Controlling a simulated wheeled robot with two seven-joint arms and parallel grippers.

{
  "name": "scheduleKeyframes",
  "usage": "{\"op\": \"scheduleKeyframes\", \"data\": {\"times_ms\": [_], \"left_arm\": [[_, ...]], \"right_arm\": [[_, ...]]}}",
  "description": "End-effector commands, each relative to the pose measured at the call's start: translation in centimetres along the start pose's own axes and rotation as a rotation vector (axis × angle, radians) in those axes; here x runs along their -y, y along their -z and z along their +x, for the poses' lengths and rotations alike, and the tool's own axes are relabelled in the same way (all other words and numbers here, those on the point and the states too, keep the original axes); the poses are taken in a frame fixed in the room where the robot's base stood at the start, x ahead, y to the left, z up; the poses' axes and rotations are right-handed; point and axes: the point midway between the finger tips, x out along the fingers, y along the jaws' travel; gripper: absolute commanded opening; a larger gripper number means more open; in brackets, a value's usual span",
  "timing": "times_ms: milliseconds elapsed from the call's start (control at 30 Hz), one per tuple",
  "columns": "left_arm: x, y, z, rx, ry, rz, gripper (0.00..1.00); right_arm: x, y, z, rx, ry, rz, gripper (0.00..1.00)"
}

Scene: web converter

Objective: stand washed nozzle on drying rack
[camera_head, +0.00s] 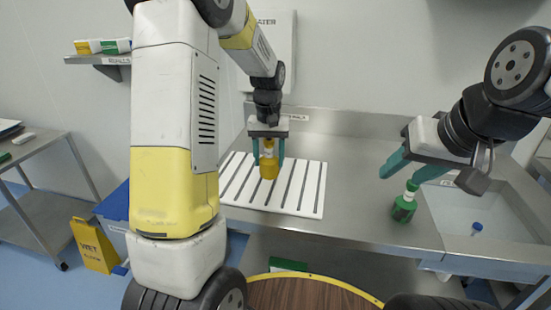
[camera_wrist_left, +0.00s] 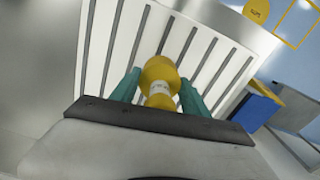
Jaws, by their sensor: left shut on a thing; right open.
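A yellow nozzle (camera_head: 269,165) is held between the teal fingers of my left gripper (camera_head: 268,155), over the white slatted drying rack (camera_head: 312,201). In the left wrist view the nozzle (camera_wrist_left: 160,84) sits between both fingers, with the rack's slots behind it. I cannot tell whether its lower end touches the rack. My right gripper (camera_head: 405,172) is open on the right side of the counter.
A sink basin (camera_head: 485,215) with a blue-capped item (camera_head: 476,228) in it lies at the right. Steel counter (camera_head: 355,165) is bare between rack and green piece. A yellow wet-floor sign (camera_head: 94,246) and a side cart (camera_head: 35,150) stand at the left.

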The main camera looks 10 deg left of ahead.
Motion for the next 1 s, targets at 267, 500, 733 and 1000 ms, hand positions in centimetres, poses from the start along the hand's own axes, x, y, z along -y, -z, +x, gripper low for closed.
{"op": "scheduleKeyframes", "data": {"times_ms": [267,500,733,1000], "left_arm": [[1.0,0.8,2.3,0.004,0.001,0.001,0.09],[1.0,0.9,3.6,-0.002,0.000,-0.001,0.09],[1.0,0.9,3.9,0.000,0.000,-0.001,0.09],[1.0,0.9,3.9,-0.001,0.000,-0.001,0.75]], "right_arm": [[0.0,0.0,0.0,0.000,0.000,0.000,0.48],[0.0,0.0,0.0,0.000,0.000,0.000,0.48],[0.0,0.0,0.0,0.000,0.000,0.000,0.48],[0.0,0.0,0.0,0.000,0.000,0.000,0.48]]}}
